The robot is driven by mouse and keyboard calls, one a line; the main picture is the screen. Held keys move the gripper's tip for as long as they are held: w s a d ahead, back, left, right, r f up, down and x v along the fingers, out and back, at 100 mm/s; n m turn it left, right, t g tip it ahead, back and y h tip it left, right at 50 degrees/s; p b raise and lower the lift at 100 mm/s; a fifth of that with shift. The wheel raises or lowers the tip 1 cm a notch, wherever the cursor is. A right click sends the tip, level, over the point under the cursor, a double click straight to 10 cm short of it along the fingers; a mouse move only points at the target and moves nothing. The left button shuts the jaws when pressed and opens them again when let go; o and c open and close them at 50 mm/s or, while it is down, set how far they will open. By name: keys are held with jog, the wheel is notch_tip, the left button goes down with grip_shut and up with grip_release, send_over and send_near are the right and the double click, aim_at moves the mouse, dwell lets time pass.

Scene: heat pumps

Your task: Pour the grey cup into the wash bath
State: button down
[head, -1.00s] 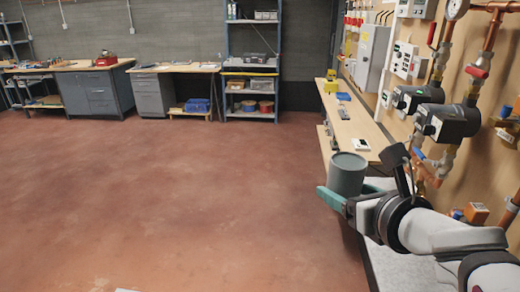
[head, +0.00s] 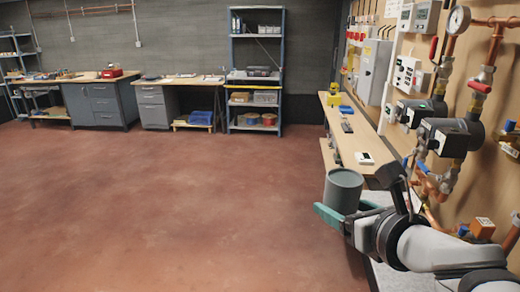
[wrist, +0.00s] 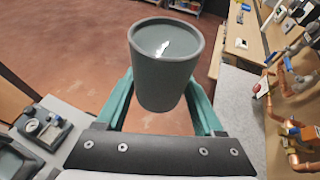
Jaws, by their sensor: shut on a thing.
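The grey cup (head: 342,192) is held upright in my gripper (head: 335,217), out beyond the near end of the wall bench. In the wrist view the cup (wrist: 165,80) sits between the two green fingers of my gripper (wrist: 162,95), which are shut on its sides. Inside the cup is a smooth grey surface with a white glint that looks like liquid. A dark grey open-topped container (wrist: 15,160) is cut off at the lower left of the wrist view; I cannot tell if it is the wash bath. No bath is clear in the head view.
A pale speckled worktop (wrist: 240,100) lies right of the cup. A gauge device (wrist: 45,128) stands at left in the wrist view. Copper pipes and pumps (head: 447,135) line the right wall near my arm. A wooden bench (head: 355,140) runs along it. The red floor (head: 170,200) is open.

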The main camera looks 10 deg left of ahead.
jog(key=s+a+f+n+g+y, duration=0.35)
jog(key=a+f+n, duration=0.2)
jog(key=a, duration=0.35)
jog(key=s+a+f+n+g+y, duration=0.3)
jog(key=s+a+f+n+g, duration=0.15)
jog(key=a+f, duration=0.4)
jog(key=s+a+f+n+g+y, duration=0.3)
jog(key=s+a+f+n+g, duration=0.15)
jog(key=a, duration=0.65)
jog(key=s+a+f+n+g+h, duration=0.1)
jog(key=s+a+f+n+g, duration=0.25)
jog(key=s, duration=0.45)
jog(key=s+a+f+n+g+h, duration=0.1)
jog(key=s+a+f+n+g, duration=0.15)
jog(key=s+a+f, duration=0.4)
jog(key=s+d+f, duration=0.1)
jog(key=s+f, duration=0.1)
jog(key=s, duration=0.1)
jog(key=s+f+m, duration=0.1)
jog(key=s+f, duration=0.1)
jog(key=s, duration=0.1)
jog(key=s+d+f+m+t, duration=0.1)
jog(key=s+f, duration=0.2)
jog(key=s, duration=0.1)
jog(key=shift+s+d+f+m+y, duration=0.1)
jog(key=shift+d+m+y, duration=0.15)
jog(key=shift+d, duration=0.1)
jog(key=shift+s+d+f+m+t, duration=0.1)
jog(key=shift+d+f+m+t, duration=0.3)
jog(key=shift+f, duration=0.35)
